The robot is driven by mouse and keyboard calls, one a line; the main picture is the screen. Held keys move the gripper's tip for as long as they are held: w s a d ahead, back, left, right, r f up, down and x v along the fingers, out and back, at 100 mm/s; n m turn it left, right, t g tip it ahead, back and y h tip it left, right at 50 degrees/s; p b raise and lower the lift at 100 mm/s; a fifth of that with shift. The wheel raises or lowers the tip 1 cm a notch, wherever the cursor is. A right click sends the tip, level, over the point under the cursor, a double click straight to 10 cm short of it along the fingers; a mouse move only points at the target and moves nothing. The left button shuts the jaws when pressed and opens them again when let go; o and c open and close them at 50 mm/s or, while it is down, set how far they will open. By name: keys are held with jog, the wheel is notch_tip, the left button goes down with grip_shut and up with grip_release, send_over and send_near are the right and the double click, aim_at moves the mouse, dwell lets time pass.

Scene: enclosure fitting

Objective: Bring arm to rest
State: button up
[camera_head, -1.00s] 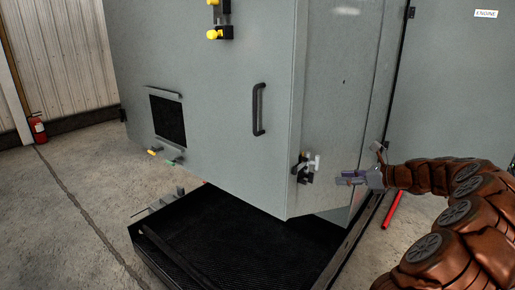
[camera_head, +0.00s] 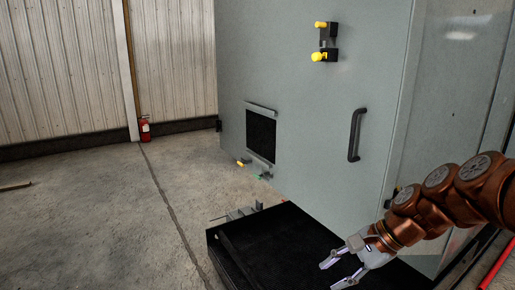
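My gripper (camera_head: 334,274) is at the lower right of the head view, at the end of my brown arm. Its two fingers are spread apart with nothing between them. It hangs in front of the black base (camera_head: 270,240) below the grey enclosure (camera_head: 300,70), and I see no contact with either. My arm reaches in from the right edge and covers the lower right corner of the enclosure.
The enclosure door has a dark handle (camera_head: 355,135), a vent (camera_head: 260,135) and yellow-knobbed fittings (camera_head: 325,55). A red fire extinguisher (camera_head: 144,129) stands by the back wall. A red bar (camera_head: 497,262) lies at the lower right.

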jog(key=s+f+n+g+h, duration=0.1)
jog(key=s+n, duration=0.3)
jog(key=s, duration=0.4)
jog(key=s+d+f+n+g+h, duration=0.1)
jog(key=s+f+n+h, duration=0.3)
jog(key=s, duration=0.4)
jog(key=s+f+n+g+h, duration=0.1)
jog(key=s+f+n+h, duration=0.1)
jog(key=s, duration=0.6)
jog(key=shift+s+d+f+n+b, duration=0.2)
jog(key=shift+f+n+b, duration=0.3)
jog(key=shift+n, duration=0.6)
